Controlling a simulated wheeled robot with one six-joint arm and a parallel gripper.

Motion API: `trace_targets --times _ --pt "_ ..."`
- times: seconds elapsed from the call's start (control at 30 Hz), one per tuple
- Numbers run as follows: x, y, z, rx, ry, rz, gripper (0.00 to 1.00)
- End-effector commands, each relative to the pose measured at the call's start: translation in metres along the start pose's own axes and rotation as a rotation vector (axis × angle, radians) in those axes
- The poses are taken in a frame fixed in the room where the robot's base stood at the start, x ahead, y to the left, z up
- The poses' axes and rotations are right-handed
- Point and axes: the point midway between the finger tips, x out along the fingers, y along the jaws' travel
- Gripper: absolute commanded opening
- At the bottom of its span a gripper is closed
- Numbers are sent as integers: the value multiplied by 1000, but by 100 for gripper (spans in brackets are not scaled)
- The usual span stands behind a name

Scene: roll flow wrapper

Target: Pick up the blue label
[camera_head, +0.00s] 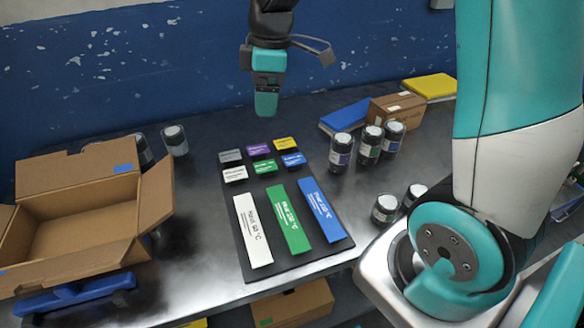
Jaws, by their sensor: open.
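The long blue label (320,210) is the rightmost of the long strips, beside a green strip (289,219) and a white strip (252,230). A small blue label (293,160) lies behind it, at the right end of the front row of small labels. My gripper (266,104) is open and empty, pointing down above the back of the table, behind and above the board. Its two fingers overlap in this view, so the gap between them is hidden.
An open cardboard box (80,225) stands at the left. Dark jars with pale lids (341,150) stand right of the board. A blue book (345,115), a closed carton (397,108) and a yellow item (430,87) lie at the back right.

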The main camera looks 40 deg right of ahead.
Motion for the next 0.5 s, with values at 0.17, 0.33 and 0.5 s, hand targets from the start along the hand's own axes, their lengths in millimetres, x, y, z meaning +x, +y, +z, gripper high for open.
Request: trace_targets --times 0.17,0.33,0.5 --pt "55 90 48 -160 -91 3 79" --pt "75 120 70 -236 -125 -5 79" --pt "104 121 76 -248 -130 -12 79"
